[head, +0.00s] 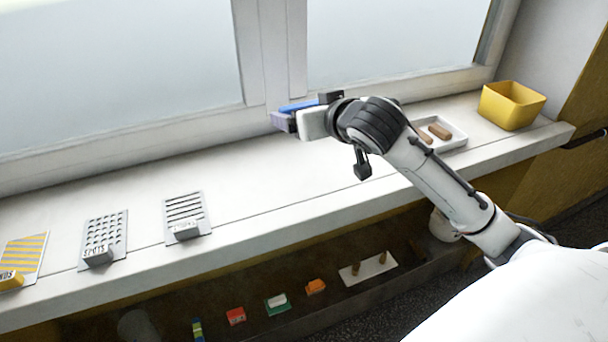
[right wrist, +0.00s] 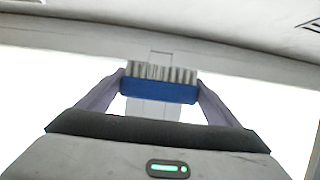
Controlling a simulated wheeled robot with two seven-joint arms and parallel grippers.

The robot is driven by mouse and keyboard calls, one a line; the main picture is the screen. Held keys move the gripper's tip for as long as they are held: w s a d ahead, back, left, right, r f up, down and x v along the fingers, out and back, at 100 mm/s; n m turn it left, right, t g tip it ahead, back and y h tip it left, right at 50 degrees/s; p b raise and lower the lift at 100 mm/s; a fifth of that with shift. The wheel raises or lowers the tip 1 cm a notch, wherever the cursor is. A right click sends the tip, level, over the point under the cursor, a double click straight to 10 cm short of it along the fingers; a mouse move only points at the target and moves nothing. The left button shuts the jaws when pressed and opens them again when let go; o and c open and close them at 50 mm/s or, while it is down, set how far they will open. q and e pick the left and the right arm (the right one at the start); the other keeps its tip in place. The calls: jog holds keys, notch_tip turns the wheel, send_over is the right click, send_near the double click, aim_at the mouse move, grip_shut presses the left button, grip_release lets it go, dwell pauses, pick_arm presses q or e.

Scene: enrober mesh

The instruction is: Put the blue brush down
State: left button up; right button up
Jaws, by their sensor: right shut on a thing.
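The blue brush (head: 298,106) is at the end of my right arm, above the windowsill near the window frame. My right gripper (head: 284,121) is shut on it. In the right wrist view the brush (right wrist: 158,91) sits between the two fingers of the gripper (right wrist: 160,95), its pale bristles facing away from the palm. The gripper hides part of the brush in the head view. The left gripper is not in view.
On the windowsill (head: 270,190) stand a slotted plate (head: 184,208), a plate with round holes (head: 106,230) and a yellow-striped plate (head: 28,250). A white tray (head: 457,143) with brown bars and a yellow bin (head: 512,106) are at right. Small items lie on a lower shelf. The middle sill is clear.

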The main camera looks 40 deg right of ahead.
jog(key=d+f, duration=0.2)
jog(key=shift+w+d+f+b, duration=0.1)
jog(key=shift+w+d+b, duration=0.05)
jog(key=shift+d+b, duration=0.15)
send_over(314, 163)
notch_tip(314, 163, down, 4)
jog(key=shift+f+b, duration=0.15)
jog(key=shift+b, duration=0.2)
jog(key=shift+f+b, duration=0.35)
jog(key=shift+f, duration=1.9)
jog(key=shift+f, duration=0.1)
jog(key=o, duration=0.9)
